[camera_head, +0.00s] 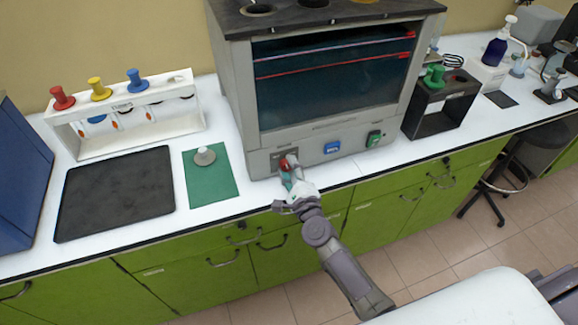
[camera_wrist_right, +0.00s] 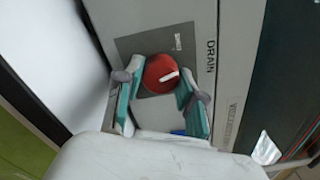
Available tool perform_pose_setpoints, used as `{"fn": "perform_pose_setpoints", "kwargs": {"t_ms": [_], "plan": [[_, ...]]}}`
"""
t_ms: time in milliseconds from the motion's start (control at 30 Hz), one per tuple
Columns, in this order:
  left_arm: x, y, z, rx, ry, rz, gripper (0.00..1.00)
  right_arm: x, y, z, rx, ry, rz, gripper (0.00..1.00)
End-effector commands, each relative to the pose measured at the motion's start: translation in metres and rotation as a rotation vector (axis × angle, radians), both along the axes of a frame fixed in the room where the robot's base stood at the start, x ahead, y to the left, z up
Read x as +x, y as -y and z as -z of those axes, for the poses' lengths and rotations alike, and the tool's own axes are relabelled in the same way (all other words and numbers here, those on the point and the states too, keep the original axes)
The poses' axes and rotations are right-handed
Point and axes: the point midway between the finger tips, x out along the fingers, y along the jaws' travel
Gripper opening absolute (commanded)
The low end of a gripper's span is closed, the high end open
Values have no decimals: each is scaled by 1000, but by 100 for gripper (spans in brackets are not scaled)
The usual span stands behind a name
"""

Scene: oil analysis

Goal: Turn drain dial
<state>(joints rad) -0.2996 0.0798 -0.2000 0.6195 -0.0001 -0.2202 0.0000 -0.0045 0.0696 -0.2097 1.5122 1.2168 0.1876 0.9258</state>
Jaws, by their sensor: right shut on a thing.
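The red drain dial (camera_wrist_right: 160,74) with a white pointer mark sits on a grey plate next to the word DRAIN, in the right wrist view. It is on the lower front panel of the grey machine (camera_head: 350,146), where the dial (camera_head: 284,164) shows small in the head view. My right gripper (camera_wrist_right: 158,92) has its two teal-padded fingers on either side of the dial and is shut on it. The gripper (camera_head: 288,178) also shows in the head view, partly covering the dial. My left gripper is not in view.
A blue button (camera_head: 332,147) and a green switch (camera_head: 374,139) are right of the dial. A green mat (camera_head: 208,184) with a grey knobbed piece (camera_head: 205,156) lies to the left, beside a black mat (camera_head: 115,197). A white rack (camera_head: 130,135) holds coloured stoppers.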

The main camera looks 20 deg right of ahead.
Motion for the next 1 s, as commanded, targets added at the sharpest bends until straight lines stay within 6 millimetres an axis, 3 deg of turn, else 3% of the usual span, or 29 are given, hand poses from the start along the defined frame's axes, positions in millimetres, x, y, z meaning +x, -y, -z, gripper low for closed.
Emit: {"fn": "perform_pose_setpoints", "kwargs": {"t_ms": [500, 1000], "plan": [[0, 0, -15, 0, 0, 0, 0, 0, 0, -1, -398, 12, 0, 4], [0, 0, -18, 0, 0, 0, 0, 0, 0, 0, -514, 15, 0, 4]]}}
